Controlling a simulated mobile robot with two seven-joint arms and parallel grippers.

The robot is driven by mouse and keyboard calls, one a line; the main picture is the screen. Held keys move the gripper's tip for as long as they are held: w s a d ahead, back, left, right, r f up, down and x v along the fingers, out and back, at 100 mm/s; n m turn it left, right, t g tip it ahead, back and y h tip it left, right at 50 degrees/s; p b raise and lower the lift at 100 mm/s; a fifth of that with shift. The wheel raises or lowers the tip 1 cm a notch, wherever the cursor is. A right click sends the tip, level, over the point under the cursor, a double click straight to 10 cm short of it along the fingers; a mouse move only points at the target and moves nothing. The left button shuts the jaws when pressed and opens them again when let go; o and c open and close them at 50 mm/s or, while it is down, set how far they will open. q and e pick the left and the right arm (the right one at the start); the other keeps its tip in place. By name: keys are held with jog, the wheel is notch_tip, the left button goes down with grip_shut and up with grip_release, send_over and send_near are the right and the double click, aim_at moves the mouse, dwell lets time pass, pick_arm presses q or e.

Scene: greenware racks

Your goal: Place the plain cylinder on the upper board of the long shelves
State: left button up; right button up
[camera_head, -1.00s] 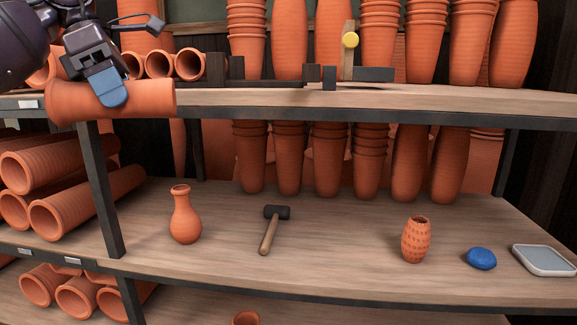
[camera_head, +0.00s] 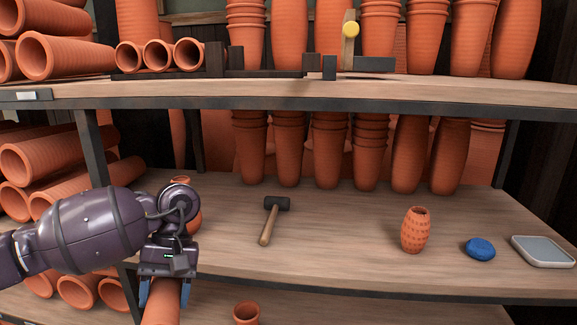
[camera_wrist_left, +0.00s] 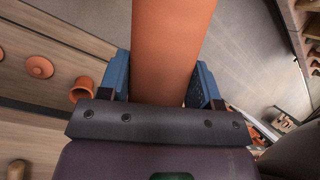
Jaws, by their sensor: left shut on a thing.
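My left gripper (camera_head: 164,294) is shut on a plain orange clay cylinder (camera_head: 163,312), in front of the middle board near its left end. The cylinder points downward and runs out of the picture at the bottom. In the left wrist view, the cylinder (camera_wrist_left: 172,45) fills the gap between the blue fingers of the gripper (camera_wrist_left: 165,88). The upper board (camera_head: 300,93) of the long shelves is above and behind my gripper; its front strip is bare. My right gripper is not in view.
The middle board (camera_head: 340,235) holds a bottle vase (camera_head: 194,218) partly behind my arm, a mallet (camera_head: 271,220), a pierced vase (camera_head: 415,230), a blue lump (camera_head: 480,248) and a grey tray (camera_head: 543,251). Pipes (camera_head: 157,55) and dark blocks (camera_head: 232,60) stand on the upper board. A small pot (camera_head: 246,313) is below.

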pick_arm(q)
notch_tip(320, 180, down, 8)
jog(key=s+d+m+t+y, duration=0.1)
jog(key=m+y, duration=0.1)
jog(key=m, duration=0.2)
jog(key=shift+d+m, duration=0.25)
jog(key=shift+m, duration=0.05)
jog(key=shift+s, duration=0.1)
jog(key=shift+a, duration=0.2)
